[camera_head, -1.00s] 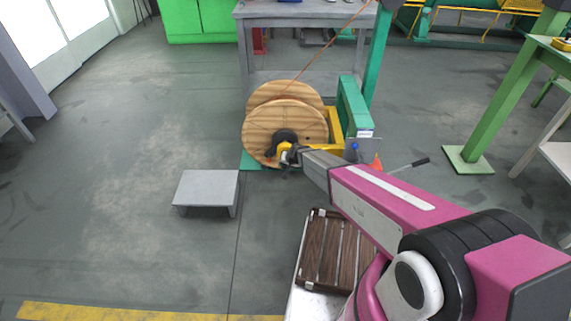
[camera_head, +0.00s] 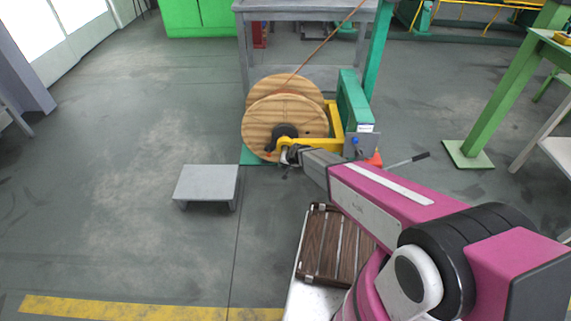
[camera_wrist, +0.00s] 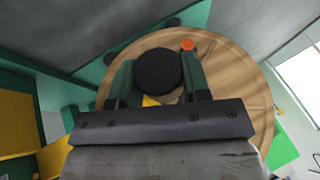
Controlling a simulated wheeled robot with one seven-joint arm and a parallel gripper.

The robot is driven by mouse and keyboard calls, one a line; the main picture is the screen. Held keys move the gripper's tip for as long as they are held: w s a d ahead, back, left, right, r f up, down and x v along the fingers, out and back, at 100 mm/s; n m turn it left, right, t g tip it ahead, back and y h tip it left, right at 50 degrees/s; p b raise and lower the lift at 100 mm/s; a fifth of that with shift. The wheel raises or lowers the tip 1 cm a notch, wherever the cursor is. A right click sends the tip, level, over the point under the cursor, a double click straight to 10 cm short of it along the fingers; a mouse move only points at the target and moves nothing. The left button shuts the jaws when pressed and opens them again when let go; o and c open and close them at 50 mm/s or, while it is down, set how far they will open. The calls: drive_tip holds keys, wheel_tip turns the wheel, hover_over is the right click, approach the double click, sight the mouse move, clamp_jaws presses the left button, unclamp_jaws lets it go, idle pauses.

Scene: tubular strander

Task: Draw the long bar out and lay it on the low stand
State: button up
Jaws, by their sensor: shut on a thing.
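My gripper (camera_head: 289,157) is at the near side of the wooden spool (camera_head: 264,125), beside the end of the yellow bracket arm. In the wrist view its green fingers (camera_wrist: 158,82) stand on both sides of a round black end (camera_wrist: 157,70), which I take to be the end of the long bar, and they are shut on it. The rest of the bar is hidden by the spool and gripper. A dark hub (camera_head: 285,131) shows on the spool face. The low grey stand (camera_head: 207,180) is empty on the floor, left of and nearer than the spool.
A yellow bracket (camera_head: 322,144) and green frame (camera_head: 353,103) stand close on the spool's right. A brown slatted surface (camera_head: 328,250) lies at the near right. The floor around the stand is clear.

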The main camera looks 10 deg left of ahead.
drive_tip(key=o, duration=1.4)
drive_tip(key=shift+c, duration=0.2)
drive_tip(key=v, duration=1.1)
drive_tip(key=s+d+r+g+h, duration=0.1)
drive_tip(key=s+d+r, duration=0.3)
drive_tip(key=d, duration=0.8)
drive_tip(key=s+d+r+m+g+h, duration=0.1)
drive_tip(key=s+d+r, duration=0.3)
drive_tip(key=d+r, duration=0.4)
drive_tip(key=s+d+r+g+h, duration=0.1)
drive_tip(key=s+d+r+h, duration=0.2)
drive_tip(key=d, duration=1.4)
wheel_tip(320, 180, up, 3)
drive_tip(key=shift+s+d+r+m, duration=0.15)
drive_tip(key=shift+s+r+m, duration=0.1)
drive_tip(key=shift+s+m, duration=0.2)
